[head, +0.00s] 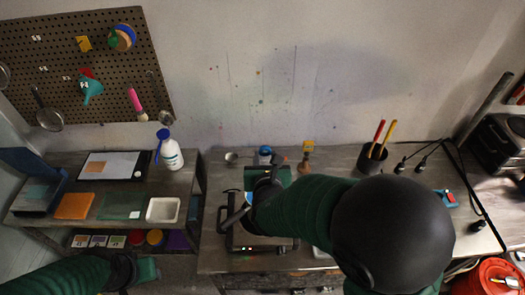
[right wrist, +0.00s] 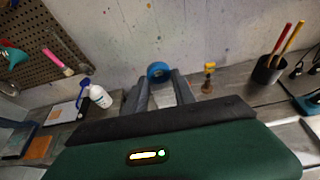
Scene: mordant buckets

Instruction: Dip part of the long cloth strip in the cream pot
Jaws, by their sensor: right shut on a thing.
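My right gripper (head: 262,183) is over the middle of the bench, above the rear of a hotplate. In the right wrist view its two dark fingers (right wrist: 163,95) stand somewhat apart with a pale patch between them. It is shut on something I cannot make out. I cannot pick out the cloth strip or the cream pot with certainty; my arm hides much of this area. My left gripper (head: 132,271) is low at the left, its jaws unclear.
The hotplate (head: 247,242) sits near the bench's front edge. A dark cup of brushes (head: 373,158) stands right. A white bottle (head: 170,152) and white tray (head: 163,210) are on the left table.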

